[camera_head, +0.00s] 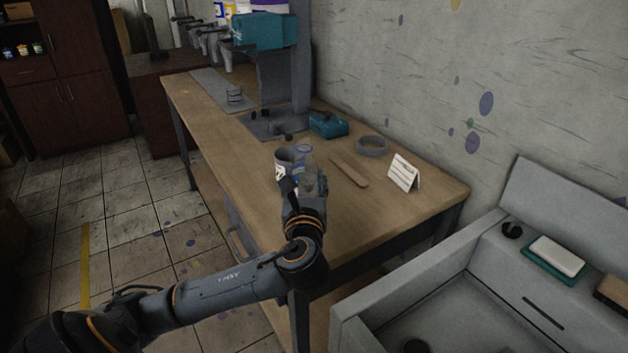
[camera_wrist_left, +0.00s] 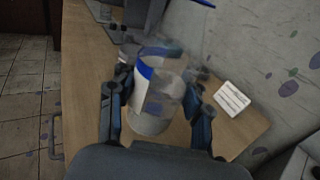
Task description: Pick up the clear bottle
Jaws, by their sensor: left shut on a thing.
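The clear bottle (camera_head: 307,172) is see-through with a blue band near its top and is upright over the front part of the wooden table (camera_head: 352,216). In the left wrist view the bottle (camera_wrist_left: 155,98) stands between the two fingers of my left gripper (camera_wrist_left: 158,110). In the head view my left gripper (camera_head: 305,190) is shut on the bottle, and its arm hides the bottle's lower part. I cannot tell whether the bottle's base touches the table. My right gripper is not in view.
A white cup (camera_head: 284,160) stands close behind the bottle. A wooden stick (camera_head: 349,170), a grey tape ring (camera_head: 372,146), a white folded card (camera_head: 404,173) and a teal device (camera_head: 328,125) are on the table. A grey sink (camera_head: 440,285) is at the right.

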